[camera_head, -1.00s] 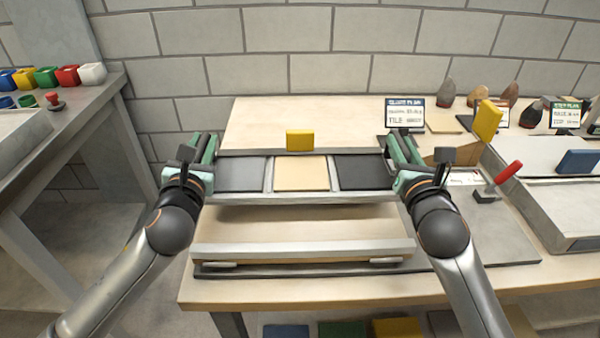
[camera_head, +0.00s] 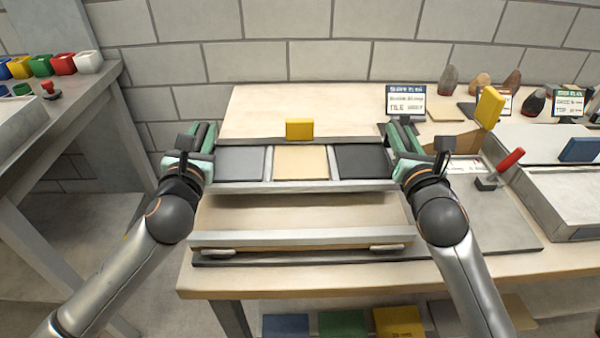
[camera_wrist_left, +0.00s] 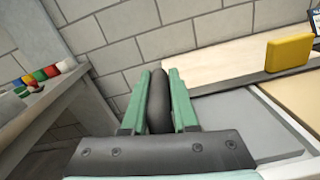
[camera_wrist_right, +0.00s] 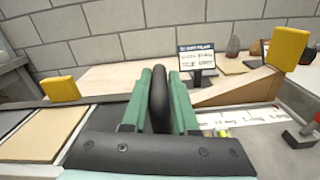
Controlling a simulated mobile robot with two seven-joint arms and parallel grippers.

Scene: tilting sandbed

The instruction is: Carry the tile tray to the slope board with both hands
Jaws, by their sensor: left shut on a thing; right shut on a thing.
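The tile tray (camera_head: 300,186) is a grey-rimmed tray with a grey, a tan and a black tile side by side. It is held roughly level between my two grippers, seemingly above the bench. My left gripper (camera_head: 203,138) is shut on its left black handle (camera_wrist_left: 158,100). My right gripper (camera_head: 402,140) is shut on its right black handle (camera_wrist_right: 160,95). A wooden board with a grey front rail (camera_head: 300,237), seemingly the slope board, lies in front of and below the tray. The tray hides the board's back part. A yellow block (camera_head: 299,129) shows at the tray's back edge.
A sign (camera_head: 406,101) stands behind my right gripper. A wooden wedge with a yellow block (camera_head: 489,107), a red-handled lever (camera_head: 510,160) and a grey sandbed (camera_head: 570,200) are at the right. A side table (camera_head: 85,100) with coloured cups is at the left. Bare bench lies behind the tray.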

